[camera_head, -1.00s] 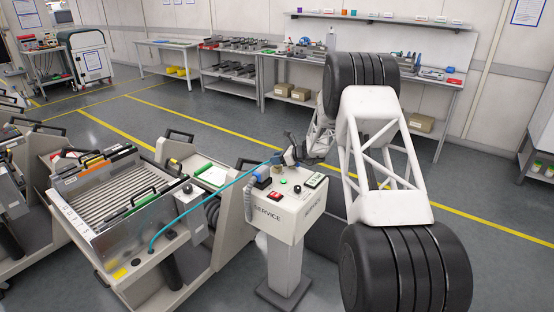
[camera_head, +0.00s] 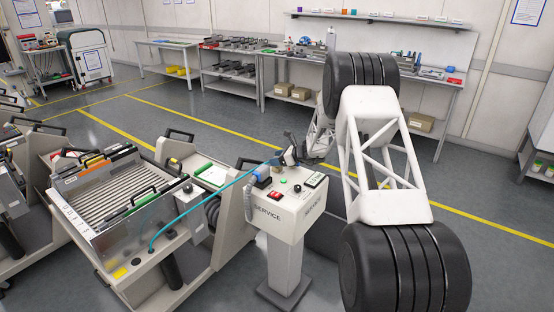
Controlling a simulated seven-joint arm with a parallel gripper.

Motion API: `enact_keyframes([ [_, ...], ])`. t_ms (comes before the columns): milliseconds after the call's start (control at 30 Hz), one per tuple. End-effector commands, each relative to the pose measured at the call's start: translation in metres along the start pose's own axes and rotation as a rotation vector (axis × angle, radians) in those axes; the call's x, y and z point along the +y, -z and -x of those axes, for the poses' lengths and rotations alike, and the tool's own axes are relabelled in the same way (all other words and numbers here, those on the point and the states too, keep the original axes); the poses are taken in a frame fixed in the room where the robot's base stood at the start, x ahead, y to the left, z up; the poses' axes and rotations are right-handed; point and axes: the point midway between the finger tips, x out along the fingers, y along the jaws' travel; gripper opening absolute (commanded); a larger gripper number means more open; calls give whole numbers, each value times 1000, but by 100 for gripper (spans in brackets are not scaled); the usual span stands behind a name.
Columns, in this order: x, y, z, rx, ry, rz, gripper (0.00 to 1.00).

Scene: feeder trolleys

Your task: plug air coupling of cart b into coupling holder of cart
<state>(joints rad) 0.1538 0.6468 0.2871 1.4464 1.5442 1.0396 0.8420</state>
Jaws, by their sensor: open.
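A teal air hose (camera_head: 205,203) rises from the front corner of the feeder cart (camera_head: 140,268) and runs in an arc to the top of the service post (camera_head: 283,222). Its far end, where the coupling would be, is beside my gripper (camera_head: 284,158). The gripper is small and dark here, at the back of the post's top, with its jaws open. I cannot tell whether the coupling sits in a socket or between the jaws. A small dark round fitting (camera_head: 170,234) is on the cart's front corner near the hose's base; I cannot tell whether it is the coupling holder.
The post's top has a red button (camera_head: 274,196) and a green one (camera_head: 283,182). Another cart (camera_head: 20,240) stands at left. Workbenches (camera_head: 240,65) line the back wall; floor between is clear.

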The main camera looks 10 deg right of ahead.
Motion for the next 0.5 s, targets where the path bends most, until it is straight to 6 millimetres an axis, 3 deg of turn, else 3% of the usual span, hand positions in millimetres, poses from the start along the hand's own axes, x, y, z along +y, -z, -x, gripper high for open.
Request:
enact_keyframes([
  [500,-1,-2,58,0,0,-2,63],
])
